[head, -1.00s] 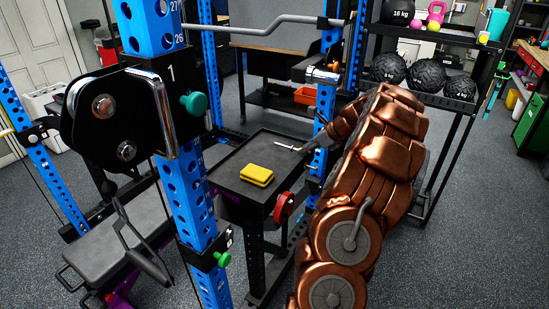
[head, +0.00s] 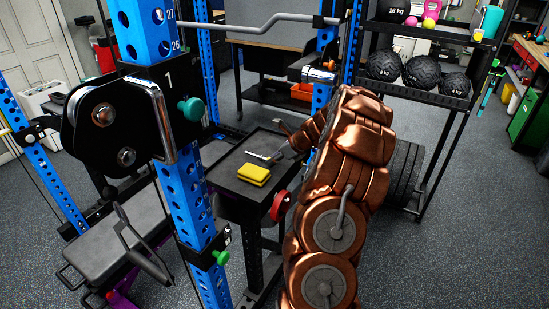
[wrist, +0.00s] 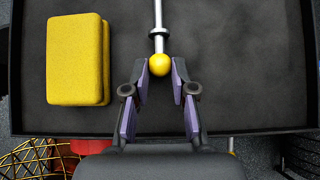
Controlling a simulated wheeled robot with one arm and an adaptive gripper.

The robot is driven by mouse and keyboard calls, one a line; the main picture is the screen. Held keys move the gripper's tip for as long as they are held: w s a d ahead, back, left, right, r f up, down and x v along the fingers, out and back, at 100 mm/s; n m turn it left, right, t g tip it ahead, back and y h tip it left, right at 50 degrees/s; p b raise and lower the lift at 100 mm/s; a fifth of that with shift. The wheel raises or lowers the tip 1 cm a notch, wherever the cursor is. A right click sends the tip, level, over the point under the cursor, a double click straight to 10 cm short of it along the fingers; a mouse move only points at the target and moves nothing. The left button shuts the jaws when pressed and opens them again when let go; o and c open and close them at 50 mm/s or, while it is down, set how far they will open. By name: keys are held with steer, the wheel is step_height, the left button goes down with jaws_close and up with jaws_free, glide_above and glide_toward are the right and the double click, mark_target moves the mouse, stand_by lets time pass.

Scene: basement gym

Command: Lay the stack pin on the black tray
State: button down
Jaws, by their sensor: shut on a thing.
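The stack pin (head: 257,155) is a thin silver rod with a collar and a yellow ball end. It also shows in the wrist view (wrist: 158,18), pointing away from me. My gripper (wrist: 160,68) is shut on the yellow ball, one finger on each side. In the head view my gripper (head: 277,154) is over the right part of the black tray (head: 226,184). The pin is over the tray's bare floor (wrist: 245,65); I cannot tell whether it touches. The pin's far end is cut off in the wrist view.
A yellow block (head: 254,174) lies on the tray, left of the pin in the wrist view (wrist: 76,58). A blue rack upright (head: 190,195) stands left of the tray. A red round knob (head: 280,205) is by the tray's right side. Tray floor right of the pin is clear.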

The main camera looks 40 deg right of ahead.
steer(key=c, duration=0.9)
jaws_free()
steer(key=shift+f, duration=0.1)
steer(key=shift+c, duration=0.2)
steer(key=b+v, duration=0.2)
steer(key=v, duration=1)
steer(key=shift+a, duration=0.1)
